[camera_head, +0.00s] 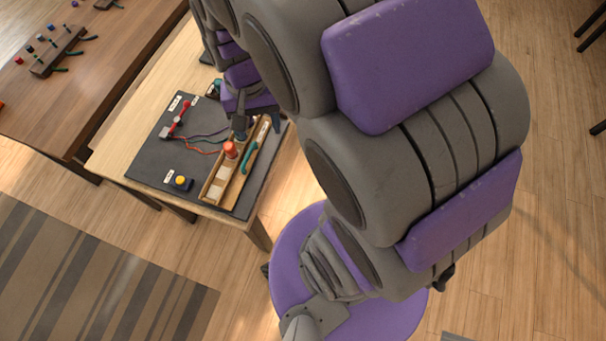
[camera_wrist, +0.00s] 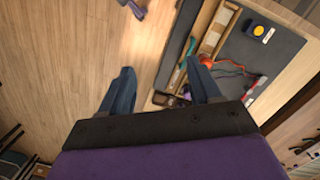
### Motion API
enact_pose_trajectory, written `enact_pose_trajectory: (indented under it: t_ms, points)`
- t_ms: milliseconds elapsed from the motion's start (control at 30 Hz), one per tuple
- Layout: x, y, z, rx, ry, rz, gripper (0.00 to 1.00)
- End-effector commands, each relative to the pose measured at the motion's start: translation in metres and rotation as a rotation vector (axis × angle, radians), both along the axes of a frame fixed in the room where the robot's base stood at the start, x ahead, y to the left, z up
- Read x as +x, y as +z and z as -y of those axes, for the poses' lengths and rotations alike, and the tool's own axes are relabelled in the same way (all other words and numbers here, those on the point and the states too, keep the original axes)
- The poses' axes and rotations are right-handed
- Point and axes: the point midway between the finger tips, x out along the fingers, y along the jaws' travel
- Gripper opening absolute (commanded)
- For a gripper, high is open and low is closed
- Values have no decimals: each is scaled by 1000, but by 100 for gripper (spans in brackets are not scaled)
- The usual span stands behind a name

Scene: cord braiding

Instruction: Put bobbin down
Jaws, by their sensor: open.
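A red-orange bobbin (camera_head: 230,149) stands in the long wooden tray (camera_head: 213,199) on the table; it also shows in the wrist view (camera_wrist: 207,62). Red and purple cords (camera_head: 205,145) run from near it to a red-topped post (camera_head: 180,118). A green piece (camera_head: 249,158) lies along the tray, and it shows in the wrist view (camera_wrist: 183,76). My gripper (camera_head: 240,124) is just behind the red bobbin in the head view. The right finger partly covers the tray area.
A dark mat (camera_head: 150,166) covers much of the light wooden table (camera_head: 110,148). A box with a yellow button (camera_head: 179,182) sits near its front. A darker table (camera_head: 45,110) at left bears a rack with small pegs (camera_head: 57,50). A striped rug (camera_head: 80,275) lies on the floor.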

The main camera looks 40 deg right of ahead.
Motion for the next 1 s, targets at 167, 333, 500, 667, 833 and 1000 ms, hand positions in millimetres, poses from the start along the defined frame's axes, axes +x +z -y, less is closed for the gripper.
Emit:
enact_pose_trajectory:
  t_ms: [167, 333, 500, 667, 833, 1000]
  points:
    - [-66, 19, -2, 15, 170, -16, 63]
    - [-120, 26, -3, 27, 320, -38, 63]
    - [-152, 26, -2, 35, 413, -52, 63]
    - [-160, 26, -2, 35, 441, -55, 63]
    - [-160, 26, -2, 35, 440, -56, 63]
    - [-160, 26, -2, 35, 439, -56, 63]
